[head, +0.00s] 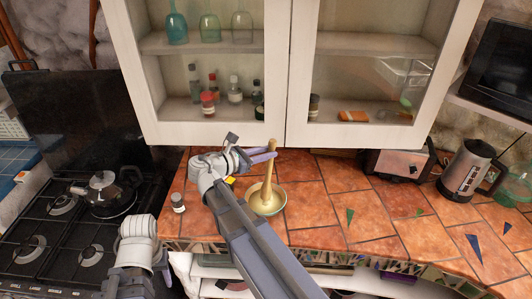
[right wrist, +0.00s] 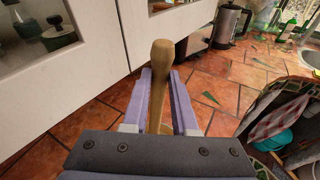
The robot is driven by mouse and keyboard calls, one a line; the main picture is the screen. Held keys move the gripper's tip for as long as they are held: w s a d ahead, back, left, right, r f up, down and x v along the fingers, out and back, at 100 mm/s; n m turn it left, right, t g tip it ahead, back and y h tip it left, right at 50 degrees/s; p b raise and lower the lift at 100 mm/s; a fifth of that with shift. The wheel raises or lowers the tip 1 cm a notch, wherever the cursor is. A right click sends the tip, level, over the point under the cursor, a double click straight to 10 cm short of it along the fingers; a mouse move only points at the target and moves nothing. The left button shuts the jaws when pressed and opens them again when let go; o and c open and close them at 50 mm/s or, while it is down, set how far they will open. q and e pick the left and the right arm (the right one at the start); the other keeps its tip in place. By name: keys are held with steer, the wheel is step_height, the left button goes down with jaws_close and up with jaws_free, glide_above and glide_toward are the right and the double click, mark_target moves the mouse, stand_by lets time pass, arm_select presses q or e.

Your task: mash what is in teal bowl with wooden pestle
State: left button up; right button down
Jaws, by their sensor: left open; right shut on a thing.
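The teal bowl (head: 282,205) stands on the tiled counter, below the cabinet doors. The wooden pestle (head: 267,186) stands nearly upright with its lower end inside the bowl. What lies in the bowl looks pale yellow and is partly hidden by the pestle. My right gripper (head: 268,154) is shut on the upper part of the pestle, above the bowl. In the right wrist view the pestle (right wrist: 160,75) stands between the two lavender fingers (right wrist: 160,105), and the bowl is hidden. Part of my left arm shows at the lower left of the head view, but its fingers do not show.
A toaster (head: 397,163) and a steel electric kettle (head: 468,170) stand at the right. The cabinet (head: 288,90) hangs close behind the pestle. The counter right of the bowl is clear.

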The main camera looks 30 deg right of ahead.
mark_target(268, 162)
steer(key=shift+f, duration=0.2)
step_height(268, 162, down, 4)
steer(key=b, duration=0.4)
steer(key=shift+r, duration=0.1)
steer(key=shift+s+d+r+p, duration=0.1)
steer(key=shift+s+r+p, duration=0.05)
steer(key=shift+r+p, duration=1.4)
steer(key=shift+s+d+r+p, duration=0.1)
steer(key=shift+s+r+p, duration=0.05)
steer(key=shift+r+p, duration=1.35)
steer(key=shift+r, duration=0.15)
step_height(268, 162, up, 4)
steer(key=p, duration=0.4)
steer(key=shift+a, duration=0.1)
